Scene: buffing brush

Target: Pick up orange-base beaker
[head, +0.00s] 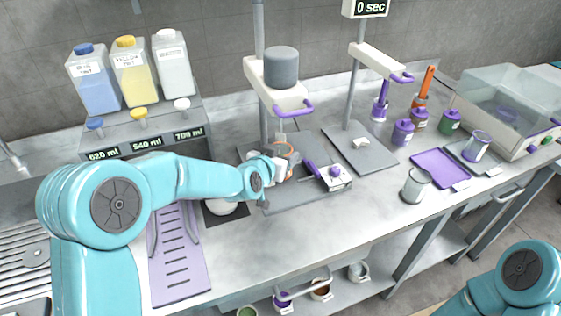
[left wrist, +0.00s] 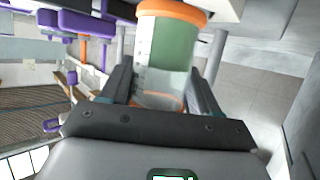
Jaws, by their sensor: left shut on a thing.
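The orange-base beaker (left wrist: 165,60) is a clear cylinder with an orange base, greenish inside, between the fingers of my left gripper (left wrist: 160,88) in the left wrist view. The left gripper is shut on it, one finger at each side. In the head view, the left gripper (head: 276,170) is over the grey plate of the middle stand. The beaker (head: 286,151) is mostly hidden there; its orange part shows at the fingers. My right arm shows at the lower right, but its gripper is out of view.
The stand's purple-handled head (head: 282,96) is above the beaker. Dispensers (head: 133,75) stand at the back left. A lower shelf holds several cups.

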